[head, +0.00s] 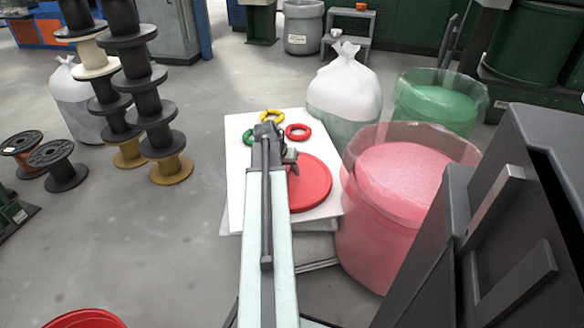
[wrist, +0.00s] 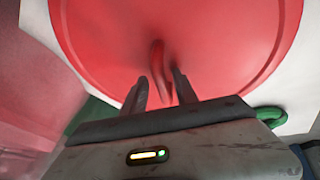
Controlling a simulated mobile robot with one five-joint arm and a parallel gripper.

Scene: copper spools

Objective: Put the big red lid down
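The big red lid (head: 312,183) is a flat red disc over the right part of a white board (head: 237,190). It seems to lie flat on the board. In the wrist view the lid (wrist: 225,40) fills the upper middle, with a curved red handle (wrist: 158,68) standing near its centre. My gripper (wrist: 161,80) is open, with a finger on each side of the handle and a gap showing beside it. In the head view my arm hides the lid's left edge, and the fingers are hard to make out.
Green, yellow (head: 272,115) and red (head: 298,132) rings lie at the board's far end. A pink-red bin (head: 375,230) stands close on the right, with a green bin (head: 440,105) and a white bag (head: 345,85) behind. Tall spool stacks (head: 150,110) stand left. Floor between is clear.

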